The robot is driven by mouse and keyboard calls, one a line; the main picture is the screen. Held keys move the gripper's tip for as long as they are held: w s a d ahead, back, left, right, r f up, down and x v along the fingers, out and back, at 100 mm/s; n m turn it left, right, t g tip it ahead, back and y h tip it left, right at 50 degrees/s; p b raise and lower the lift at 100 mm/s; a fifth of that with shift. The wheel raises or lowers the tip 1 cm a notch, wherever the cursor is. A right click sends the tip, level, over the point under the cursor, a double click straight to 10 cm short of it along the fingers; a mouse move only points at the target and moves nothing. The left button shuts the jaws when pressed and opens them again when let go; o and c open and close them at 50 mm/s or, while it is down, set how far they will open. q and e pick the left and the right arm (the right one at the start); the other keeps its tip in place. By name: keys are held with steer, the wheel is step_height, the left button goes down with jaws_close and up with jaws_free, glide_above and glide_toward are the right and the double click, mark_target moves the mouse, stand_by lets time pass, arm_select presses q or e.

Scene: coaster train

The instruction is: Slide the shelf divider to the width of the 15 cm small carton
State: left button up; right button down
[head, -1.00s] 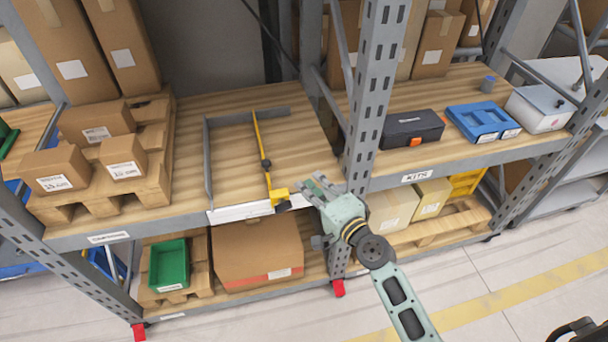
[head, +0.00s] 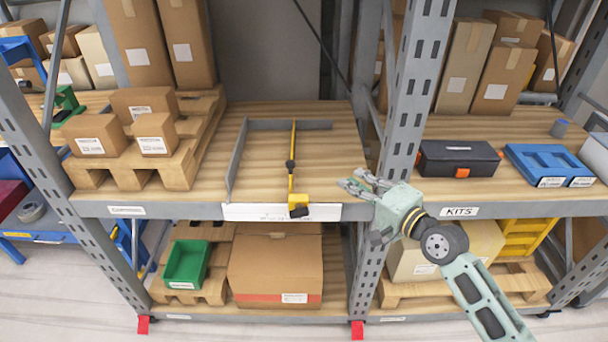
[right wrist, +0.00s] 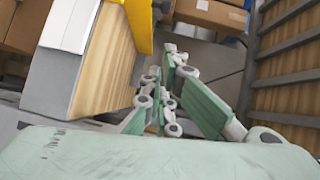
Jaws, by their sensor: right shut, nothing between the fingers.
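The yellow shelf divider (head: 291,172) stands on the wooden shelf (head: 335,165), with a black knob partway along it and a yellow block with a dark end (head: 298,206) at the front edge. A grey fixed side wall (head: 237,160) and back rail stand to its left and behind. A white strip (head: 255,212) runs along the front edge below. Small cartons (head: 95,136) sit on a pallet to the left; which one is 15 cm cannot be read. My right gripper (head: 362,184) is shut and empty, right of the divider and apart from it. My left gripper is out of view.
A grey rack upright (head: 405,100) stands close beside my right gripper. A black toolbox (head: 457,159) and blue trays (head: 547,165) sit on the right-hand shelf. A green bin (head: 186,263) and a large carton (head: 276,270) are on the shelf below. The shelf between divider and upright is clear.

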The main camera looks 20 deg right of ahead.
steer(key=x, duration=0.4)
steer(key=a+p+x, duration=0.1)
steer(key=x, duration=0.2)
steer(key=a+p+x, duration=0.1)
steer(key=x, duration=0.3)
steer(key=shift+a+f, duration=0.1)
steer(key=shift+f, duration=0.05)
steer(key=shift+w+a, duration=0.1)
steer(key=shift+a, duration=0.35)
steer(key=shift+f, duration=0.15)
steer(key=shift+w+a+p, duration=0.25)
steer(key=shift+a+p, duration=0.25)
steer(key=shift+a, duration=0.2)
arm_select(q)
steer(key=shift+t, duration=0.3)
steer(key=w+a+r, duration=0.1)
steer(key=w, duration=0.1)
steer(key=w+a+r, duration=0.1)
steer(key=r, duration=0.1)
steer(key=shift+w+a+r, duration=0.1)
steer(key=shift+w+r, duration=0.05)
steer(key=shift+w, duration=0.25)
arm_select(e)
steer(key=shift+w+a, duration=0.1)
steer(key=shift+a, duration=0.2)
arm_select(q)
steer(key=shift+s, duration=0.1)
arm_select(e)
steer(key=shift+d, duration=0.15)
